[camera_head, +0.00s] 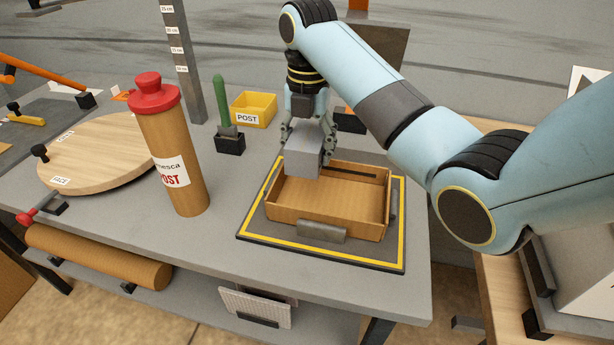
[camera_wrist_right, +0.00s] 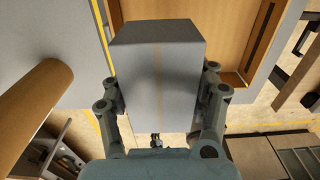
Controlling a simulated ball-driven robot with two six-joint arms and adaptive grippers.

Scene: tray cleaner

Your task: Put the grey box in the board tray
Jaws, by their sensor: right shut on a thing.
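The grey box (camera_head: 302,153) is held in my right gripper (camera_head: 308,135), which points down from above. The box hangs over the left back corner of the brown board tray (camera_head: 328,213), and its lower part overlaps the tray's left back edge in the head view. I cannot tell whether they touch. In the right wrist view, the gripper (camera_wrist_right: 160,105) has one finger on each side of the grey box (camera_wrist_right: 158,75). The board tray (camera_wrist_right: 215,20) shows behind and to the right of it. The tray's visible floor looks empty. My left gripper is not in view.
The tray sits on a dark mat (camera_head: 258,228) with a yellow border. A red-capped post tube (camera_head: 170,145) stands to the left, by a round wooden board (camera_head: 95,152). A yellow bin (camera_head: 254,108) and a green-handled tool (camera_head: 219,100) stand behind. The grey table is bare between tube and mat.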

